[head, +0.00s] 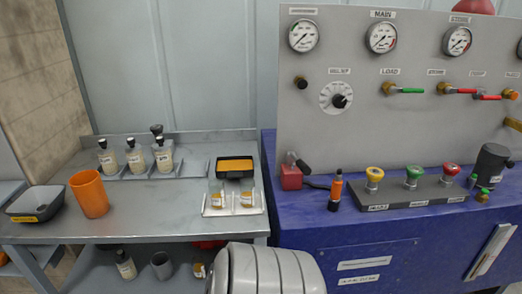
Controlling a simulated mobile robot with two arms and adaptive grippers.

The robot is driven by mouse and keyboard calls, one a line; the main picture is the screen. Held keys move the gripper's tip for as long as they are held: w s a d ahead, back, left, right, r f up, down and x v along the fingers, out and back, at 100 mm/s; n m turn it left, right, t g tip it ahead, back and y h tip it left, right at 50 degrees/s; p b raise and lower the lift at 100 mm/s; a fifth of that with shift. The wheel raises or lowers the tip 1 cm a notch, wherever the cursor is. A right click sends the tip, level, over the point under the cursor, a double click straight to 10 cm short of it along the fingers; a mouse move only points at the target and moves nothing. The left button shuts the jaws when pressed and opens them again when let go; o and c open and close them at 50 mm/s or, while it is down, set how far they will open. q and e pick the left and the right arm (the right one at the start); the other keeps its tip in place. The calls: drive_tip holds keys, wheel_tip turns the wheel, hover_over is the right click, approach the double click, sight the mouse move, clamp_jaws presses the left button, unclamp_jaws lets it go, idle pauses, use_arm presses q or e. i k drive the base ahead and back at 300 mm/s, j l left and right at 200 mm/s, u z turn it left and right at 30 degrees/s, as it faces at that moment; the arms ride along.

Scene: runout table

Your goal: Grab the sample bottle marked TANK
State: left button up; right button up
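Three clear bottles with dark caps and white labels stand upright in a row on a metal rack at the back of the grey table: a left one (107,158), a middle one (135,158) and a right one (163,157). Another dark cap (157,130) shows behind the right one. A similar bottle (125,265) stands on the lower shelf. The label words are too small to read, so I cannot tell which is marked TANK. Neither of my grippers is in view.
An orange cup (90,194) and a dark grey tray (35,204) stand at the table's left. Two small glass jars (217,199) (246,196) stand front right, before a black-and-orange box (235,167). The blue bench (300,222) with valves adjoins at right. The table's front middle is clear.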

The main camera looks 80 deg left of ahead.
sight(216, 187)
drive_tip(key=k+u, duration=0.65)
drive_tip(key=u, duration=1.85)
